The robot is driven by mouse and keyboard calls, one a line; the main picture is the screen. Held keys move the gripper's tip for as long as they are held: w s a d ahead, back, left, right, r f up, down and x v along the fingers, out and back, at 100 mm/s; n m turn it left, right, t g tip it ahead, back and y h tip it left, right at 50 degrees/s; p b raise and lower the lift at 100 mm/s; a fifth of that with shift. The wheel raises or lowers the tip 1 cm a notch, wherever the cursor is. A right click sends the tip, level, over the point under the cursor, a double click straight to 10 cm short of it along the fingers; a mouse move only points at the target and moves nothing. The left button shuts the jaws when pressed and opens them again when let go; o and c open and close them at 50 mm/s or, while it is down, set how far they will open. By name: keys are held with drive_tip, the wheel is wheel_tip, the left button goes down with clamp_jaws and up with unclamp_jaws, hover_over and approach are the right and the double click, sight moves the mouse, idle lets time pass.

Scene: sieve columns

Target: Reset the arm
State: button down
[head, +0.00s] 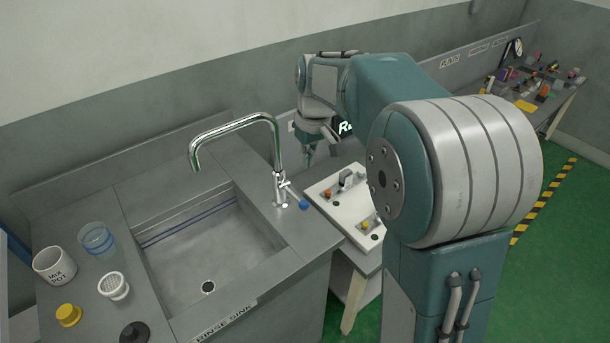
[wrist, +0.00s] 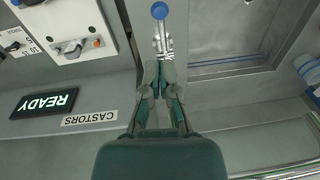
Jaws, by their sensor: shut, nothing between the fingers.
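My arm reaches up and over from the right side of the head view and folds back toward the wall behind the counter. My gripper (head: 309,160) hangs at its end, small and partly shaded, to the right of the tap. In the wrist view my gripper (wrist: 161,68) has its two fingers together with nothing held. The tap's blue knob (wrist: 159,11) shows just beyond the fingertips there. The same blue knob (head: 303,205) is at the tap's base in the head view.
The chrome tap (head: 236,124) arches over the rinse sink (head: 213,250). Left of the sink stand a mix pot (head: 54,266), a clear beaker (head: 97,240) and a white strainer cup (head: 114,287). A white switch panel (head: 335,207) lies right of the sink. A lit READY sign (wrist: 45,102) is on the wall.

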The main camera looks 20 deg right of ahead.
drive_tip(key=s+r+m+t, duration=0.1)
drive_tip(key=s+r+t, duration=0.15)
drive_tip(key=s, duration=0.45)
drive_tip(key=s+r+m+t, duration=0.1)
drive_tip(key=s+r, duration=0.3)
drive_tip(key=s, duration=0.3)
drive_tip(key=s+f+m+t+h, duration=0.1)
drive_tip(key=s+f+t, duration=0.1)
drive_tip(key=s, duration=0.9)
drive_tip(key=shift+s+a+f+m, duration=0.15)
drive_tip(key=shift+a+f+m, duration=0.15)
drive_tip(key=shift+f, duration=0.45)
